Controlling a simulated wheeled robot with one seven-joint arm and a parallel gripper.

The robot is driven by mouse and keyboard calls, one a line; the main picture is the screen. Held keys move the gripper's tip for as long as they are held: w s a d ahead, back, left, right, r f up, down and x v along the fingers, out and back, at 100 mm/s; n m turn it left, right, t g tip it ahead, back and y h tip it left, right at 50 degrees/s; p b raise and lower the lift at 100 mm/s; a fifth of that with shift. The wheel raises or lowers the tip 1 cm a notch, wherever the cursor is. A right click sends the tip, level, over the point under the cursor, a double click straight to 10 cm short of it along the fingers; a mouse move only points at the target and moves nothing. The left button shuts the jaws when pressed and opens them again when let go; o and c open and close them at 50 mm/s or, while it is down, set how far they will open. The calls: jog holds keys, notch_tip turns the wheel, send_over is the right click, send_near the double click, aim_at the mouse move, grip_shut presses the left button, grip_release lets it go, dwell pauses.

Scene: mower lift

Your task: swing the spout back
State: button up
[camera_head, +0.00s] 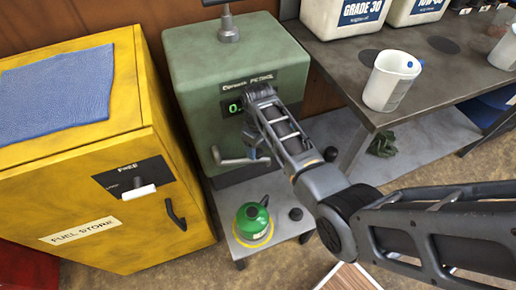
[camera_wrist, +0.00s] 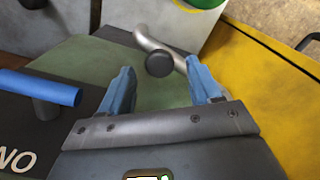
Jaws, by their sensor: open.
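The spout (camera_head: 238,161) is a silver bent pipe low on the front of the green petrol dispenser (camera_head: 195,75), and it points left in the head view. In the wrist view the spout (camera_wrist: 172,52) shows a dark round end, beyond and between the fingertips. My gripper (camera_head: 254,148) is close to the dispenser front, just above the spout's right part. Its blue fingers (camera_wrist: 162,85) are apart with nothing clearly held. Whether a finger touches the spout cannot be told. My arm hides part of the dispenser front.
A yellow fuel cabinet (camera_head: 65,195) stands at left. A bench (camera_head: 340,58) with a white jug (camera_head: 390,82) is at right. A blue bar (camera_wrist: 40,88) juts from a dark panel.

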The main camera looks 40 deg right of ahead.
aim_at(260, 157)
notch_tip(260, 157, up, 6)
jog(key=shift+f, duration=0.1)
jog(key=shift+c, duration=0.4)
